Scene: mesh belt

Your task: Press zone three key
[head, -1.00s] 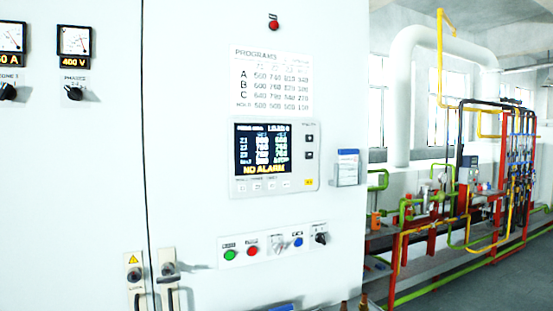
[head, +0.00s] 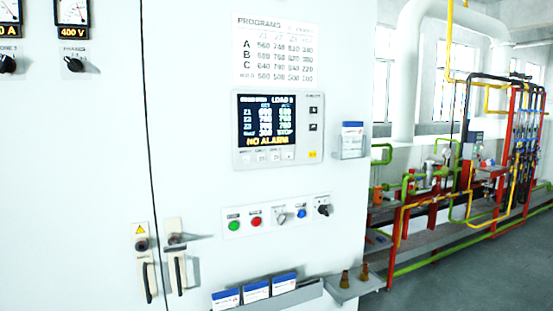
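The screen lists rows Z1, Z2, Z3 and a further row, with "NO ALARM" in yellow below. A row of small pale keys (head: 268,157) runs under the screen; their labels are too small to read. Two dark keys (head: 313,118) and a yellow key (head: 312,154) sit at the panel's right side. Neither of my grippers is in view.
Below the panel are a green button (head: 234,225), a red button (head: 256,221), a blue button (head: 302,214) and knobs. A programs chart (head: 275,50) hangs above. A rack with cards (head: 268,296) and a small shelf (head: 350,290) stick out low. Pipework (head: 450,200) stands at right.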

